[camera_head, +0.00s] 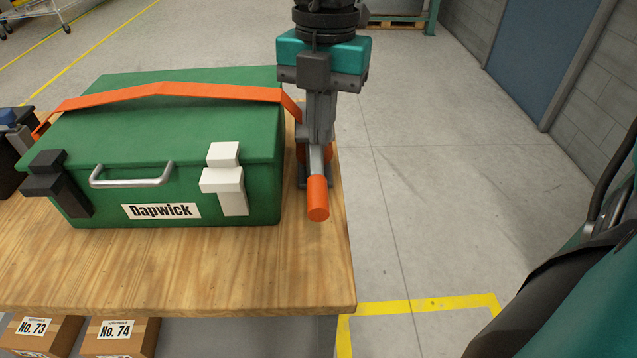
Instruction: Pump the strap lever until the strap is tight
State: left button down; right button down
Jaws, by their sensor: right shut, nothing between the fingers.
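An orange strap (165,91) runs across the lid of a green box (190,150) labelled Dapwick. It bows up off the lid in the middle and comes down past the box's right side. The strap lever, with an orange grip (317,198), stands at the right edge of the bench and its grip points toward me. My right gripper (318,150) reaches down from above over the lever's base. It is shut, with nothing held between its fingers, and it hides most of the ratchet. Whether it touches the lever I cannot tell.
The wooden bench (200,278) is clear in front of the box. The box has a black latch (55,182), a white latch (225,180) and a metal handle (132,178). Cartons (118,338) sit below the bench. Open floor lies to the right.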

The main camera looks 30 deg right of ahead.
aim_at(319, 187)
jog(key=f+b, duration=0.1)
jog(key=f, duration=0.2)
jog(key=f+b, duration=0.1)
jog(key=f, duration=0.2)
jog(key=shift+s+a+b, duration=0.2)
jog(key=shift+b, duration=0.15)
jog(key=shift+f, duration=0.4)
jog(key=shift+f, duration=0.1)
